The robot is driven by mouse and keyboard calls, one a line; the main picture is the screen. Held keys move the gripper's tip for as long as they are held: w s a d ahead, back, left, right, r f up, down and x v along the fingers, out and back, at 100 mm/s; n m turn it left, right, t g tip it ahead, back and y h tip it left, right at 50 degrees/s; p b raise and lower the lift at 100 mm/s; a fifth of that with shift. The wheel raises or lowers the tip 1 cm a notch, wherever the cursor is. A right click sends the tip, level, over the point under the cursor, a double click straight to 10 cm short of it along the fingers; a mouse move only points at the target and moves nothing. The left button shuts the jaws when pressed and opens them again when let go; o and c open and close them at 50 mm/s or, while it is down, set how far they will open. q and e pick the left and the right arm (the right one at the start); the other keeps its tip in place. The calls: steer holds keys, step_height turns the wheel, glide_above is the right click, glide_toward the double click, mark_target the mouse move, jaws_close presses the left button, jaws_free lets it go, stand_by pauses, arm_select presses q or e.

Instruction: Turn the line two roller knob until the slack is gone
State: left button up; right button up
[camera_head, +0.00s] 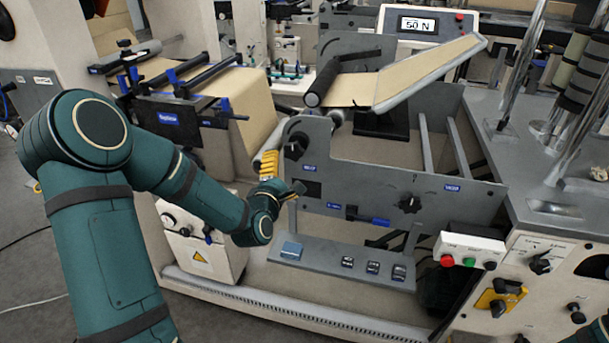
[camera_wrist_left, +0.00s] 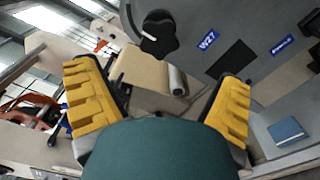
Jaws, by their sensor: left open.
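A black lobed knob (camera_head: 295,146) sits on the upper left of the grey side panel (camera_head: 350,185), next to a small blue label. In the left wrist view the same knob (camera_wrist_left: 158,34) is ahead, at the top, beside the blue label (camera_wrist_left: 207,40), whose lettering I cannot read for certain. A second black knob (camera_head: 410,203) is further right on the panel. My left gripper (camera_head: 282,178) is open, its yellow-padded fingers spread, just below and left of the first knob, apart from it. The wrist view shows nothing between the fingers (camera_wrist_left: 160,80).
A display (camera_head: 417,24) reads 50 N. Brown paper web (camera_head: 355,90) runs over rollers above the panel. A ledge (camera_head: 340,258) with a blue block and small dark items juts out below. A button box (camera_head: 468,251) stands right; metal posts rise behind it.

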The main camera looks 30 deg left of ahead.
mark_target(293, 153)
arm_select(q)
steer(key=x, duration=0.8)
steer(key=shift+a, duration=0.15)
steer(key=shift+b+x, duration=0.3)
steer(key=shift+x, duration=0.7)
steer(key=c, duration=1.2)
